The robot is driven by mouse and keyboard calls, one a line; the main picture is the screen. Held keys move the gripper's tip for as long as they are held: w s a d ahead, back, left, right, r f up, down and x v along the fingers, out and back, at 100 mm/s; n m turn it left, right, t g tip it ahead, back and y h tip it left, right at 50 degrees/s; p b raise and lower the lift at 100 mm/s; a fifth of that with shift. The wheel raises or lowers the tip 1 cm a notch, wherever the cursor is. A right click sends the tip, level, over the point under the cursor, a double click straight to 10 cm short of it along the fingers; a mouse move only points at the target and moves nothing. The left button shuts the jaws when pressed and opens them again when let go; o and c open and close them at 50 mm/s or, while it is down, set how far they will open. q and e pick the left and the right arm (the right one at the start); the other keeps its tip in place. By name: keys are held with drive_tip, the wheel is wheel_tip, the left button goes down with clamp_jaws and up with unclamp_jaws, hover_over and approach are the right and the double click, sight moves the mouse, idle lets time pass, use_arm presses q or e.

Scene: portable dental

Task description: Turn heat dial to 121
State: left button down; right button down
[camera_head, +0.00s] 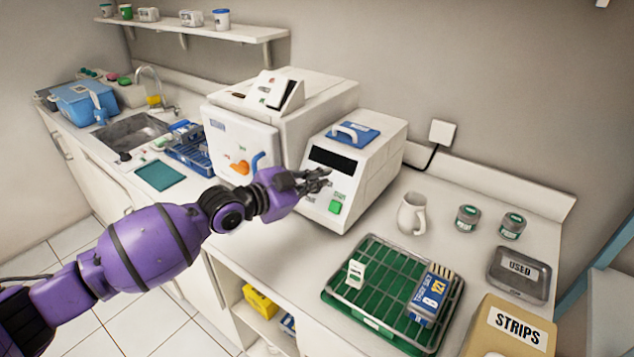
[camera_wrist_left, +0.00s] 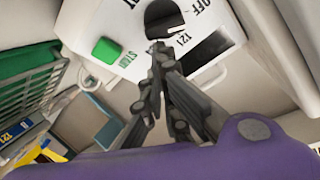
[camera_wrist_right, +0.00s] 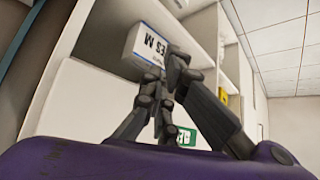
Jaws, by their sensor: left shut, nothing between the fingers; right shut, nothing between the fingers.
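The white device (camera_head: 372,168) with a dark display and a green START button (camera_head: 335,207) stands on the counter. In the left wrist view its dark heat dial (camera_wrist_left: 165,16) shows at the top, with OFF and 121 printed beside it. My left gripper (camera_head: 322,180) is shut and empty at the device's front panel and hides the dial in the head view. In the left wrist view its fingertips (camera_wrist_left: 158,50) are just below the dial; contact is unclear. My right gripper (camera_wrist_right: 172,75) is shut and empty, away from the device, near a white labelled box.
A larger white machine (camera_head: 308,105) stands left of the device. A mug (camera_head: 411,214), a green tray with a wire rack (camera_head: 350,310), a USED tin (camera_head: 518,275) and a STRIPS box (camera_head: 508,328) stand to the right and front. A sink (camera_head: 130,132) lies at left.

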use_arm(q)
drive_tip(key=shift+s+f+m, duration=0.1)
drive_tip(key=shift+f+m, duration=0.1)
drive_tip(key=shift+m, duration=0.2)
use_arm(e)
drive_tip(key=shift+s+a+f, duration=0.1)
drive_tip(key=shift+f, duration=0.2)
